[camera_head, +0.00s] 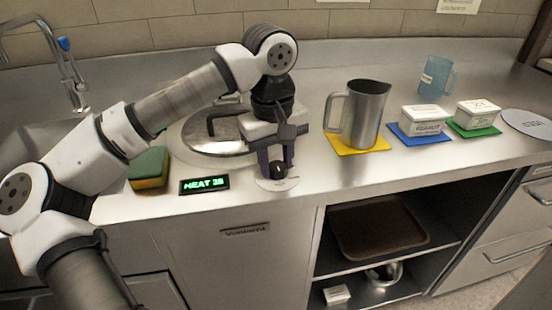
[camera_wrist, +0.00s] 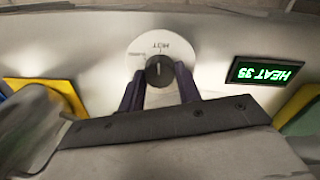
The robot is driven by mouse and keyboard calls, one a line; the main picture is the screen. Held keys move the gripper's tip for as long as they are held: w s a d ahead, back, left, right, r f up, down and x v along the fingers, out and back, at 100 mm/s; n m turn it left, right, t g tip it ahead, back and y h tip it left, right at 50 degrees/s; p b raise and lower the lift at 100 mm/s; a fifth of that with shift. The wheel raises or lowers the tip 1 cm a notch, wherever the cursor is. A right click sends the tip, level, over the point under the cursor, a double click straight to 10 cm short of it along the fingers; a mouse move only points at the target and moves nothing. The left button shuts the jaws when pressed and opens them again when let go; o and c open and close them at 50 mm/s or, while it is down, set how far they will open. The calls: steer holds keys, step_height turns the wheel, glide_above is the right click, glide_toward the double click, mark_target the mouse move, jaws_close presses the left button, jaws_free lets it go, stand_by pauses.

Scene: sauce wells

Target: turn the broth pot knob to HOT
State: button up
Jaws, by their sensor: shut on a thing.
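The black broth pot knob (camera_head: 279,170) sits on a round white dial plate (camera_head: 277,184) at the counter's front edge. In the wrist view the knob (camera_wrist: 159,71) shows a pale mark that runs roughly up and down the picture. Lettering stands on the plate (camera_wrist: 158,46) above the knob, inverted and too blurred to read surely. My gripper (camera_head: 276,163) comes down from above and is shut on the knob, one dark finger on each side. A display (camera_head: 204,185) left of the knob shows green HEAT and a number in the thirties. The lidded pot (camera_head: 217,135) is behind my gripper, partly hidden.
A sponge (camera_head: 149,168) lies left of the display. A metal pitcher (camera_head: 365,115) stands on a yellow mat (camera_head: 340,147) to the right. White labelled tubs (camera_head: 424,118) sit on blue and green mats, with a blue jug (camera_head: 436,78) behind. Open shelves are below the counter.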

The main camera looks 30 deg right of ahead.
mark_target(273, 167)
steer(key=shift+m, duration=0.4)
steer(key=o, duration=1)
steer(key=shift+c, duration=0.2)
steer(key=shift+r, duration=0.1)
step_height(273, 167, up, 14)
steer(key=shift+a+p, duration=0.4)
steer(key=shift+f, duration=0.25)
